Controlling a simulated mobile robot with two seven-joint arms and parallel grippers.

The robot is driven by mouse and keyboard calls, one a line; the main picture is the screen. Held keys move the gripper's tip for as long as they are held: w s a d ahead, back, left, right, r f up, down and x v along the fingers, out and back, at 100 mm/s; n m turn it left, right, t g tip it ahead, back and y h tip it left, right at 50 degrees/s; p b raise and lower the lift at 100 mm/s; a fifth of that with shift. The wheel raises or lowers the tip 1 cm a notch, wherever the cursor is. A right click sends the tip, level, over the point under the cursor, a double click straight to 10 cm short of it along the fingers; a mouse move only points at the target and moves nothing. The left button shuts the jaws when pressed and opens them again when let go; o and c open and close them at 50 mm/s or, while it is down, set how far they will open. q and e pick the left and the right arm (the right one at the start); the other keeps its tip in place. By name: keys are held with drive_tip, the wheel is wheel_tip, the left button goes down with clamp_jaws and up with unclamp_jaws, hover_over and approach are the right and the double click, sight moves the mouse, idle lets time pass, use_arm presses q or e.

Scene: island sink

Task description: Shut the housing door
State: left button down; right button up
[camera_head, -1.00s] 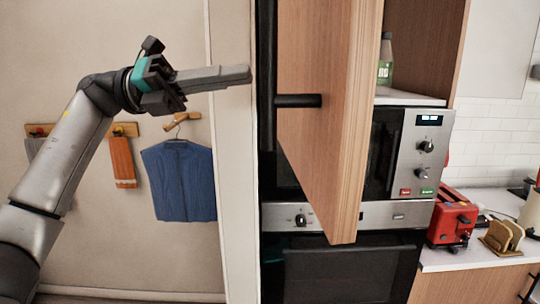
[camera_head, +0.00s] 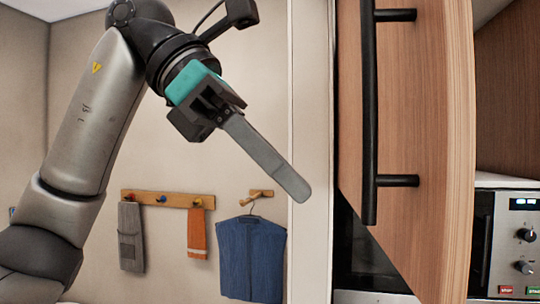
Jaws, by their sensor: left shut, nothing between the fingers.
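The housing door (camera_head: 427,130) is a wooden panel that stands swung open at the right of the head view. A long black bar handle (camera_head: 370,120) runs upright on its outer face. Behind the door's edge, part of the wooden housing (camera_head: 508,90) shows open, with a microwave (camera_head: 510,240) below it. My left gripper (camera_head: 295,190) is shut and empty, pointing down and right, to the left of the handle and apart from it in the picture. My right gripper is not in view.
On the left wall, a wooden hook rail (camera_head: 165,199) holds a grey cloth (camera_head: 130,236) and an orange cloth (camera_head: 197,232). A blue garment (camera_head: 252,258) hangs beside them.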

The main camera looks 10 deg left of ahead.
sight(400, 244)
use_arm(q)
drive_tip(key=d+f, duration=0.1)
drive_tip(key=d, duration=0.1)
drive_tip(key=d+f, duration=0.1)
drive_tip(key=d, duration=0.1)
drive_tip(key=d+f+p, duration=0.1)
drive_tip(key=d, duration=0.1)
drive_tip(key=shift+w+d+f, duration=0.1)
drive_tip(key=shift+w+d, duration=0.1)
drive_tip(key=shift+w, duration=0.15)
drive_tip(key=shift+d, duration=0.5)
